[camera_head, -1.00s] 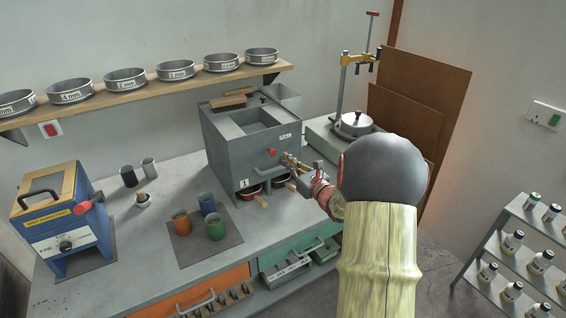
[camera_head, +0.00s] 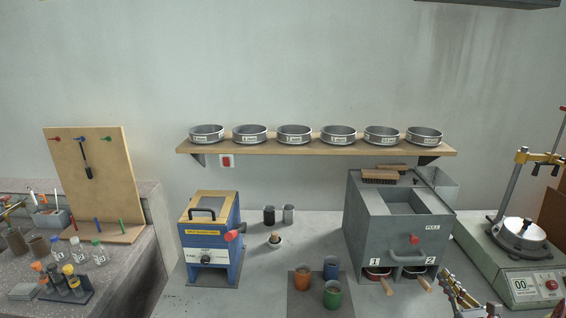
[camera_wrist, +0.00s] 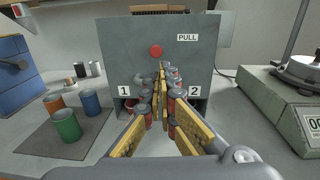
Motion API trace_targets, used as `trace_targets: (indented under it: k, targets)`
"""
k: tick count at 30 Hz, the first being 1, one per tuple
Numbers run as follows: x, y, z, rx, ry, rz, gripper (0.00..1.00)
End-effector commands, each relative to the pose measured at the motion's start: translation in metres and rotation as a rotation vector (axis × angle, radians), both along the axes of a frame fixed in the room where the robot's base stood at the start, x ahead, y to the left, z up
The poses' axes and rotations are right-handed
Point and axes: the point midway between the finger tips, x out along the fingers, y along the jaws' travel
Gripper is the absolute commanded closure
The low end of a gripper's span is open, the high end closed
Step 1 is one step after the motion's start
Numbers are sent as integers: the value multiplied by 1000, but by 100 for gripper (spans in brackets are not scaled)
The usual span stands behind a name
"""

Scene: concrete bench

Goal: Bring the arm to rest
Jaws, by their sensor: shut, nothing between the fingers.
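My gripper (camera_head: 456,290) shows at the bottom edge of the head view, in front of the right part of the grey splitter box. The rest of my arm is out of the head view.
The grey box (camera_head: 365,230) stands on the bench with two handled pans (camera_head: 378,273) low in its front. Orange, blue and green cups (camera_head: 333,294) stand on a dark mat left of it.

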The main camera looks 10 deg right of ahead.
Motion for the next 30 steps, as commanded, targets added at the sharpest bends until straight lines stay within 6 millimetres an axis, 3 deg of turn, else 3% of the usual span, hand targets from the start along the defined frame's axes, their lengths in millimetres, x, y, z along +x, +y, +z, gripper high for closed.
trace_targets:
  k: [4, 8, 15, 19, 24, 30]
  targets:
    - [0, 28, -25, -65, 95, 98, 100]
    - [-10, 81, -53, -173, 225, 293, 100]
    - [-51, 194, -68, -559, 430, 777, 100]
    - [-86, 243, -70, -836, 510, 1059, 100]
    - [-134, 278, -63, -1270, 582, 1410, 100]
    - [-169, 286, -32, -1849, 603, 1708, 100]
